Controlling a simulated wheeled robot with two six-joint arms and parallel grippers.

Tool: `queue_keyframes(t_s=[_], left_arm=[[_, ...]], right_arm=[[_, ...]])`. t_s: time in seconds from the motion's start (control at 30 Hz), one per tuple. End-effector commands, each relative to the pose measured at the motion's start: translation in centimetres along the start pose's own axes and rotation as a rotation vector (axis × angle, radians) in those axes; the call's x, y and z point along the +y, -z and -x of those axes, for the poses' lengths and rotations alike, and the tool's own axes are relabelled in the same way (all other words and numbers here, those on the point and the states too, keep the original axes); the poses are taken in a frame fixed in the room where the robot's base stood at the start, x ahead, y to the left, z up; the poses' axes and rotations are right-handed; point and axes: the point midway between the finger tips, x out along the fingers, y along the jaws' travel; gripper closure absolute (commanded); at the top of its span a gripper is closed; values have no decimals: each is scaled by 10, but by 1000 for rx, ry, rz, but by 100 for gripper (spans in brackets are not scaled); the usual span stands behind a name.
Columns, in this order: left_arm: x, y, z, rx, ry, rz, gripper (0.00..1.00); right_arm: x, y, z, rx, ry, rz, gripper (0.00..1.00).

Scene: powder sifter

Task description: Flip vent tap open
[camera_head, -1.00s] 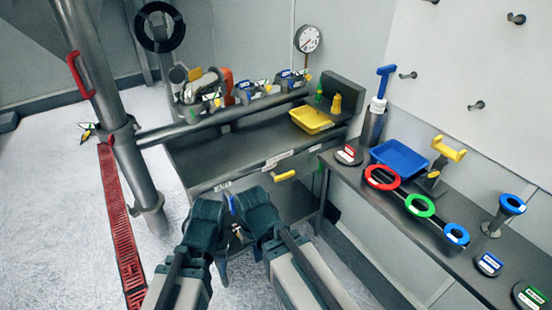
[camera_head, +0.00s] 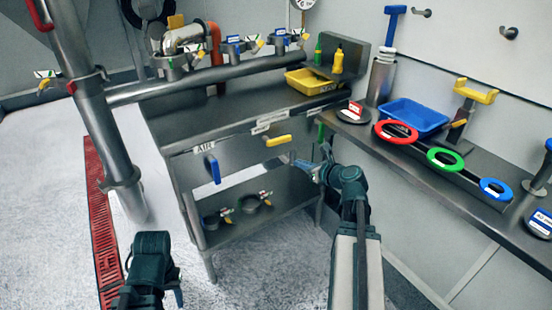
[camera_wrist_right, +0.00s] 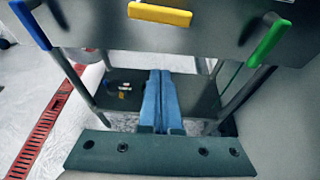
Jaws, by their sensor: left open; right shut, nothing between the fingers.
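Three tap handles sit on the front panel of the steel bench. The blue handle (camera_head: 213,170) hangs down below an AIR label. The yellow handle (camera_head: 278,141) lies level, and the green handle (camera_head: 321,131) points down. I cannot read which one is marked vent. In the right wrist view the blue (camera_wrist_right: 30,22), yellow (camera_wrist_right: 160,13) and green (camera_wrist_right: 270,42) handles line the top. My right gripper (camera_head: 300,165) is shut and empty, below the yellow handle and apart from it. My left gripper (camera_head: 177,291) is open at lower left, away from the panel; its fingers are mostly hidden.
A lower shelf (camera_head: 262,190) holds small round fittings. A yellow tray (camera_head: 312,84) stands on the bench top. At right, a side bench carries a blue tray (camera_head: 414,117) and coloured rings. A thick upright pipe (camera_head: 106,135) stands at left. Floor is clear in front.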

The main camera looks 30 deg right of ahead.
Motion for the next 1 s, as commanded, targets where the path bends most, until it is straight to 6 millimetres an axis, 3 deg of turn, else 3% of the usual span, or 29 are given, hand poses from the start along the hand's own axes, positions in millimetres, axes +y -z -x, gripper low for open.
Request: queue_keyframes(t_s=[0.1, 0.37, 0.83, 0.9, 1.0], left_arm=[[0, 0, -5, 0, 0, 0, 50], [1, 1, -9, 0, 1, 0, 50], [3, 2, -41, 0, 6, -2, 50], [1, 1, -20, 0, 5, -1, 50], [0, 1, -10, 0, 3, -1, 50]], right_arm=[[-12, 2, 4, -23, 25, -59, 100], [-14, 1, -7, -24, 24, -62, 100], [-16, 1, -102, -22, 21, -59, 100], [-15, -17, -91, -22, 25, -60, 100], [-15, -26, -87, -22, 24, -60, 100]])
